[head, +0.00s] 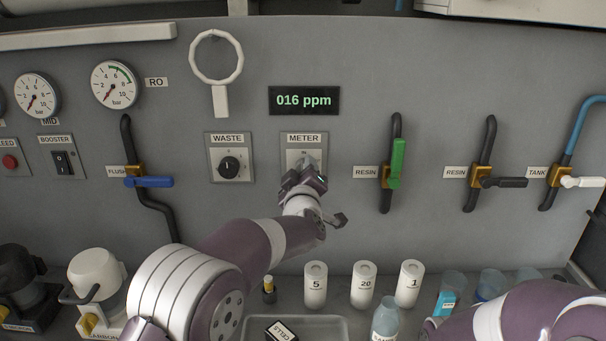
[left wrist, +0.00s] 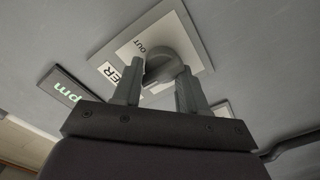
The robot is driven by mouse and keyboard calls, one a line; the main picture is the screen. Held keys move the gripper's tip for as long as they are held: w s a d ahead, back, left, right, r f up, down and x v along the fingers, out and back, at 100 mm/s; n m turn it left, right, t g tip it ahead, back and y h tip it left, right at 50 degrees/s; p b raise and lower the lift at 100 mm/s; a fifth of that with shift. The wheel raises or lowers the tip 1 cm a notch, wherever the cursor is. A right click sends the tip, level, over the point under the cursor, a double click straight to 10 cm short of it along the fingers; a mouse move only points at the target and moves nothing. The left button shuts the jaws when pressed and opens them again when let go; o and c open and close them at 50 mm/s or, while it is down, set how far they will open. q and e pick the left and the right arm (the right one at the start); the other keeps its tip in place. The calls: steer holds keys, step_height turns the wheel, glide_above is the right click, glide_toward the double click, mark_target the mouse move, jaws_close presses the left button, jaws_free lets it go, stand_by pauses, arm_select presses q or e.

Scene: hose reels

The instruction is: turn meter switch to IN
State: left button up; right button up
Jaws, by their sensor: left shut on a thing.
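The METER switch plate (head: 293,158) is on the grey wall panel under the ppm display, and my left gripper covers most of it. In the left wrist view the grey knob (left wrist: 168,62) sits on its pale plate, with the word OUT beside it. My left gripper (head: 306,172) is at this knob, its two fingers (left wrist: 160,88) shut on it from either side. The IN mark is hidden, and I cannot tell which mark the knob points to. My right arm shows at the lower right, with its gripper out of view.
The WASTE switch (head: 229,167) is just left of METER. A green-handled RESIN valve (head: 397,163) stands to the right. The display (head: 304,100) reads 016 ppm. White bottles (head: 364,284) and a tray (head: 336,326) stand on the shelf below.

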arm_select(q)
steer(key=shift+f, duration=0.5)
steer(key=o, duration=0.9)
steer(key=shift+o, duration=0.5)
steer(key=shift+w+r, duration=0.1)
steer(key=shift+r, duration=0.15)
steer(key=s+b, duration=0.1)
steer(key=s, duration=1.1)
steer(key=shift+s+b, duration=0.3)
steer(key=shift+s, duration=0.05)
steer(key=shift+c, duration=0.2)
